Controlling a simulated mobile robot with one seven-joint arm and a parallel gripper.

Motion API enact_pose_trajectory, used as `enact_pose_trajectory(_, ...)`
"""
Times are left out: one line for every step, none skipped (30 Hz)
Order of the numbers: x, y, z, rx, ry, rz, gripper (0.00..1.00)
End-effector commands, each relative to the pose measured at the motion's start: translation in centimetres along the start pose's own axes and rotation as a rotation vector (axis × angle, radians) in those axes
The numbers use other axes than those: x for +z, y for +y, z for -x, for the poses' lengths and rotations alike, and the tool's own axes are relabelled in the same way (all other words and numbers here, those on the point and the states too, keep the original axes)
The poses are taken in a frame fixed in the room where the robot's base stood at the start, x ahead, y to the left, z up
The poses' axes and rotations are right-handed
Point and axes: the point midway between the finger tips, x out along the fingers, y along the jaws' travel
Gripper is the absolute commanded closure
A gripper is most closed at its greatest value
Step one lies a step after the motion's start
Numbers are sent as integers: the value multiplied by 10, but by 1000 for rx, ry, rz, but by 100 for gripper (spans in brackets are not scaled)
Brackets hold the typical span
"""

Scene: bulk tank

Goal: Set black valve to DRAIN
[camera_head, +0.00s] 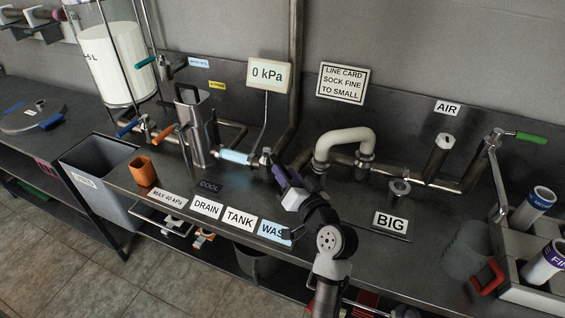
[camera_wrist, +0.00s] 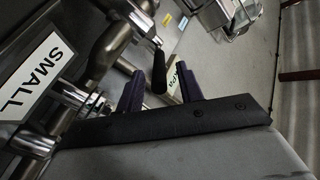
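The black valve's handle (camera_wrist: 158,74) shows in the wrist view as a short black bar between the two purple fingers of my gripper (camera_wrist: 162,80). The fingers stand apart, with gaps beside the handle; I see no clear contact. In the head view my gripper (camera_head: 280,170) is over the pipework at the bench's middle, and it hides the black handle there. The DRAIN label (camera_head: 207,207) lies on the bench front, left of the TANK label (camera_head: 240,218) and a partly covered label reading WAS (camera_head: 273,231). Which label the handle points to cannot be seen.
A steel canister (camera_head: 199,130) and an orange cup (camera_head: 143,171) stand to the left. A white curved pipe (camera_head: 343,141) rises to the right, beside the BIG label (camera_head: 390,222). The gauge sign (camera_head: 268,75) reads 0 kPa. A green-handled valve (camera_head: 530,137) is far right.

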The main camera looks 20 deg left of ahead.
Motion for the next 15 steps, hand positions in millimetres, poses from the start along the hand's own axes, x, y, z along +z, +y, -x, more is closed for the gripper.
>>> enact_pose_trajectory(-2, -2, -8, -2, -1, 0, 63)
enact_pose_trajectory(-2, -1, -12, -1, -1, 0, 63)
enact_pose_trajectory(-2, -1, -16, -1, 0, 0, 63)
enact_pose_trajectory(-2, -1, -19, -1, 0, 0, 63)
enact_pose_trajectory(-1, -1, -22, -1, 0, 0, 63)
enact_pose_trajectory(-1, 0, -24, -1, 0, 0, 63)
enact_pose_trajectory(-1, 0, -26, -1, 0, 0, 63)
enact_pose_trajectory(-1, 0, -27, -1, 0, 1, 63)
enact_pose_trajectory(0, 0, -28, 0, 0, 1, 63)
enact_pose_trajectory(0, 0, -28, 0, 0, 1, 63)
enact_pose_trajectory(0, 0, -29, 0, 1, 1, 63)
enact_pose_trajectory(0, 0, -29, 0, 1, 1, 63)
enact_pose_trajectory(0, 0, -29, 0, 1, 1, 63)
enact_pose_trajectory(0, 0, -29, 0, 1, 1, 63)
enact_pose_trajectory(0, 0, -29, 0, 1, 1, 63)
